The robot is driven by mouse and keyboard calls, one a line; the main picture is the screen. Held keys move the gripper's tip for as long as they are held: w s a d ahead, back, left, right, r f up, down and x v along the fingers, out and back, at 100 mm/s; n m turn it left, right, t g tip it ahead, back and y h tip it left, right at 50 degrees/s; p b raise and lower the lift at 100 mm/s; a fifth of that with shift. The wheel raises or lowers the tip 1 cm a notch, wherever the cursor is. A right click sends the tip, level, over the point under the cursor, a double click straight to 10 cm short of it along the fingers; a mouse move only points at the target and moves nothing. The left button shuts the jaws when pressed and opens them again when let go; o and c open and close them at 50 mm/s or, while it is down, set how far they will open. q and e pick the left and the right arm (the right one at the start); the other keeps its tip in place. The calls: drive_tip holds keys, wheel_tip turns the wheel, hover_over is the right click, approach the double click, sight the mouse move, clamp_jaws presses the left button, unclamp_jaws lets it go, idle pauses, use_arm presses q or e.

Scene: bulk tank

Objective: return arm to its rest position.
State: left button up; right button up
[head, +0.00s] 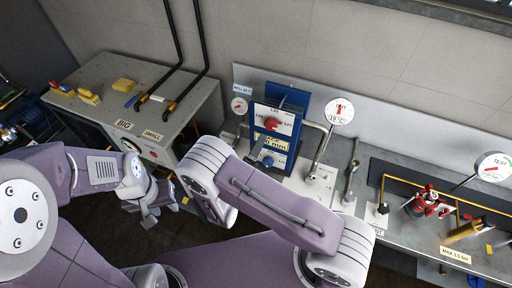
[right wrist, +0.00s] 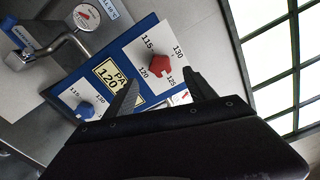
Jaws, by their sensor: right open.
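My right gripper (right wrist: 163,90) is open in the right wrist view, its two dark fingers apart with nothing held between them. Beyond the fingertips is a blue-framed panel (right wrist: 105,52) with a red knob (right wrist: 160,68), a blue knob (right wrist: 85,110) and a yellow plate. In the head view this panel (head: 287,95) stands on the bench behind my right arm (head: 290,215), which crosses the middle; the right gripper cannot be made out there. My left gripper (head: 150,212) hangs in front of the grey cabinet; its jaw opening is unclear.
The grey cabinet (head: 190,105) at left carries yellow blocks and labels BIG and SMALL. Round gauges (head: 339,111) and pipes stand beside the panel. A red valve (head: 427,204) and brass fitting (head: 465,232) sit on the right bench. Two black pipes climb the wall.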

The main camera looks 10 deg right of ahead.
drive_tip(key=s+d+f+m+g+h+b, duration=0.2)
drive_tip(key=s+d+f+m+g+b, duration=0.15)
drive_tip(key=d+m+g, duration=0.3)
drive_tip(key=s+d+f+m+g+h+b, duration=0.1)
drive_tip(key=s+d+f+m+g+b, duration=0.15)
drive_tip(key=s+d+m+g, duration=0.45)
drive_tip(key=s+a+f+m+g+y+b, duration=0.1)
drive_tip(key=s+f+m+g+y+b, duration=0.45)
drive_tip(key=m, duration=1.05)
use_arm(q)
wheel_tip(320, 180, down, 16)
drive_tip(key=b, duration=0.4)
drive_tip(key=shift+w+f+b, duration=0.15)
drive_tip(key=shift+b, duration=0.2)
use_arm(e)
drive_tip(key=a+f+m+t+y, duration=0.3)
drive_tip(key=a+m+t+y, duration=0.2)
drive_tip(key=m, duration=0.9)
drive_tip(key=w+a+y, duration=0.1)
drive_tip(key=y, duration=0.2)
drive_tip(key=shift+t, duration=0.3)
